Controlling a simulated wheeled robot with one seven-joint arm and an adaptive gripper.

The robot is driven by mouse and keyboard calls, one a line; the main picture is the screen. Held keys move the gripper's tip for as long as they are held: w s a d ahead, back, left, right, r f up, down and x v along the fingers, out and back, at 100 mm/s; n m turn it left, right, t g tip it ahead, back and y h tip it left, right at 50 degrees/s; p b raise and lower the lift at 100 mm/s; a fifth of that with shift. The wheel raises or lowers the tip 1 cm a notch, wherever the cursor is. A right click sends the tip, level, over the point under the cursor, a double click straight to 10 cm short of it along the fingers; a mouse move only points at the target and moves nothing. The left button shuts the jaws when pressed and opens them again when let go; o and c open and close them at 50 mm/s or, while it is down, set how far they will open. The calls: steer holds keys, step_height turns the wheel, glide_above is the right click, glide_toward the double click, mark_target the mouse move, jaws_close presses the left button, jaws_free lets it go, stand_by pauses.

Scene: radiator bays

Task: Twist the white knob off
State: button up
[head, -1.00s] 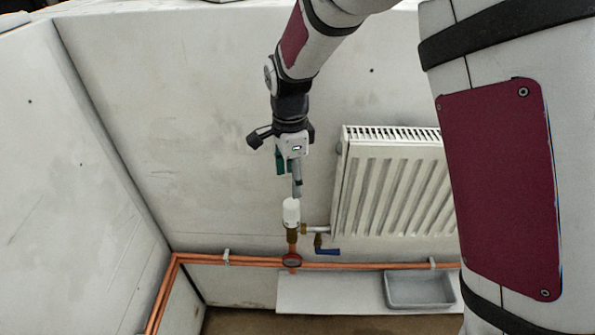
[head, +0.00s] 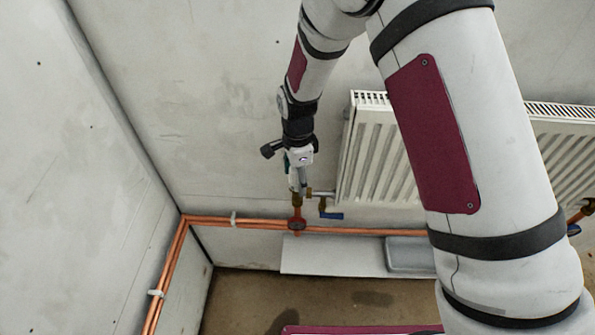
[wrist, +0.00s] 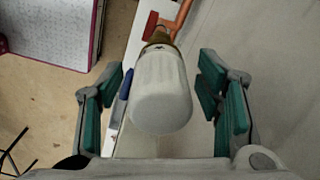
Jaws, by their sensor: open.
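The white knob (wrist: 161,92) shows large in the wrist view, on a brass valve body (wrist: 160,40) at the radiator's left end. My gripper (wrist: 165,100) is open, with one green-padded finger on each side of the knob. A gap shows between each finger and the knob, so the fingers are apart from it. In the head view my gripper (head: 299,176) points down over the valve and largely hides the knob. The brass valve (head: 297,199) shows just below the fingers.
A white radiator (head: 385,155) hangs on the wall right of the valve. A blue-handled valve (head: 331,215) sits close beside it. Copper pipes (head: 255,222) run along the wall below. A grey tray (head: 408,255) lies on a white board (head: 325,255) near the floor.

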steer(key=c, duration=1.3)
steer(key=shift+f, duration=0.2)
steer(key=n, duration=0.5)
steer(key=shift+b, duration=0.3)
steer(key=shift+r, duration=0.4)
steer(key=shift+r, duration=0.25)
